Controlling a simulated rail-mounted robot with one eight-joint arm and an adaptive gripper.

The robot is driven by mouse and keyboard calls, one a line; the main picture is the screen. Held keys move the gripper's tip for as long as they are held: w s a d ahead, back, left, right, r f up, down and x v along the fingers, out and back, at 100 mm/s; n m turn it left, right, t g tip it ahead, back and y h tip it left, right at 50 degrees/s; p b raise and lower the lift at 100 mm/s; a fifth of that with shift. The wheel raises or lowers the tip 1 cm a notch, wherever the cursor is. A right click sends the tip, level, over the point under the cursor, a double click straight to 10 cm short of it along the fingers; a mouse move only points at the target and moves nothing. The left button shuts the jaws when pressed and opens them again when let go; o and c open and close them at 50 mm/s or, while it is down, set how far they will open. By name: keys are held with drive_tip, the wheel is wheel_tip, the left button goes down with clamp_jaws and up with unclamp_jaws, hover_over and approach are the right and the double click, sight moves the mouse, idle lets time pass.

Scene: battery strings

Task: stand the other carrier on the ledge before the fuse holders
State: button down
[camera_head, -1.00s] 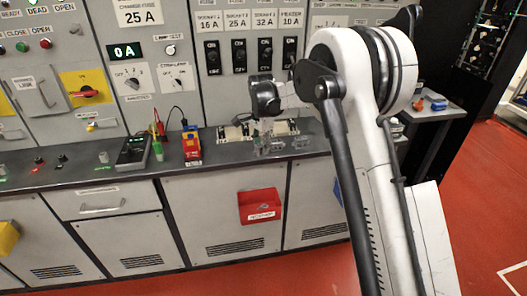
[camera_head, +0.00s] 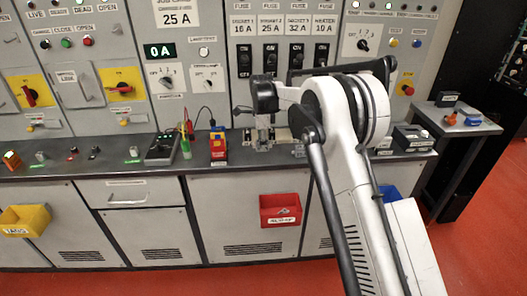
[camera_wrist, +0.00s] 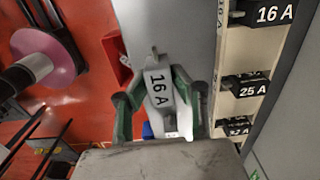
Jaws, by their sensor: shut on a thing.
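In the wrist view my gripper (camera_wrist: 159,76) has its green fingers closed on the sides of a grey carrier (camera_wrist: 160,92) labelled 16 A. In the head view my gripper (camera_head: 263,142) hangs low over the ledge (camera_head: 110,168), right of the red and yellow device; the carrier is too small to make out there. I cannot tell whether the carrier touches the ledge.
A red and yellow device (camera_head: 218,148) and a meter (camera_head: 161,148) stand left of my gripper. Upright black switches (camera_head: 270,60) line the panel behind. A red bin (camera_head: 280,210) hangs on the cabinet front below. A side table (camera_head: 460,125) stands at the right.

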drive_tip(key=shift+f, duration=1.8)
drive_tip(key=shift+f, duration=0.2)
drive_tip(key=c, duration=1.5)
unclamp_jaws()
drive_tip(key=shift+o, duration=0.2)
drive_tip(key=shift+r, duration=0.2)
